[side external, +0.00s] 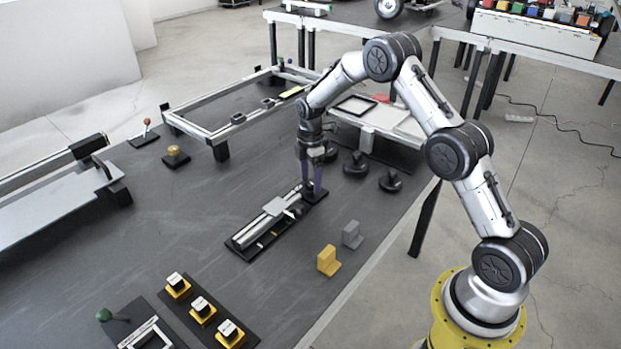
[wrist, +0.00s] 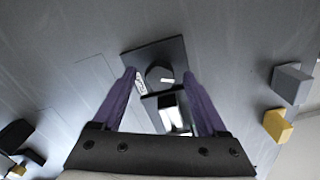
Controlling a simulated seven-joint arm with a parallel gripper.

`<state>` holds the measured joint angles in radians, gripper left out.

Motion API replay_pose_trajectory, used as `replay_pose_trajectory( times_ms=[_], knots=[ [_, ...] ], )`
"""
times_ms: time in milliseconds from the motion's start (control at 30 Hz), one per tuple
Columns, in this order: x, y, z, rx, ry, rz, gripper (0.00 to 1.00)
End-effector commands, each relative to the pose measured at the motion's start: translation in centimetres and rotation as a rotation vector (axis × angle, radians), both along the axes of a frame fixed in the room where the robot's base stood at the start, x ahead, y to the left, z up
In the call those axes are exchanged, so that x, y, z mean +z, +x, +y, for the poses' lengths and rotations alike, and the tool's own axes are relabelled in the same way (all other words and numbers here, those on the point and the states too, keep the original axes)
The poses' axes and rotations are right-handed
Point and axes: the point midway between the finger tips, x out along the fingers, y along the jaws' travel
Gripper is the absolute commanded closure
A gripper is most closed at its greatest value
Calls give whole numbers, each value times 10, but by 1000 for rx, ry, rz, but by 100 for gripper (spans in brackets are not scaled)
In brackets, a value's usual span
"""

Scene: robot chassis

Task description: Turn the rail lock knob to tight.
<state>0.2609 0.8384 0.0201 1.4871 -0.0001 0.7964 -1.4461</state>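The rail unit (side external: 243,240) lies on the dark table, a narrow black base with a pale metal rail and a light carriage block. In the wrist view the dark round lock knob (wrist: 156,76) sits on a square black plate (wrist: 140,54) at the rail's end, with a small white mark on it. A white label with print lies beside it. My gripper (wrist: 160,74) is open, its purple fingers to the left and right of the knob with gaps showing. In the side view my gripper (side external: 311,187) points down at that end and partly hides the knob.
Black round-topped knobs (side external: 357,165) stand behind and right of the rail. A yellow block (side external: 328,261) and a grey block (side external: 352,235) stand to its front right. A metal frame (side external: 205,138) is at the back.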

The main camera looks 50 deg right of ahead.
Motion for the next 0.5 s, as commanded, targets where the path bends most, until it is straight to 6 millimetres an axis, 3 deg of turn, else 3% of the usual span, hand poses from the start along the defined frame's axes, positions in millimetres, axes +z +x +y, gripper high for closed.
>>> replay_pose_trajectory(
  times_ms=[67, 400, 500],
  knots=[
    [0, 0, 0, 0, 0, 0, 40],
    [1, 0, 0, 0, 0, 0, 100],
    [1, 0, 0, 0, 0, 0, 100]
  ],
)
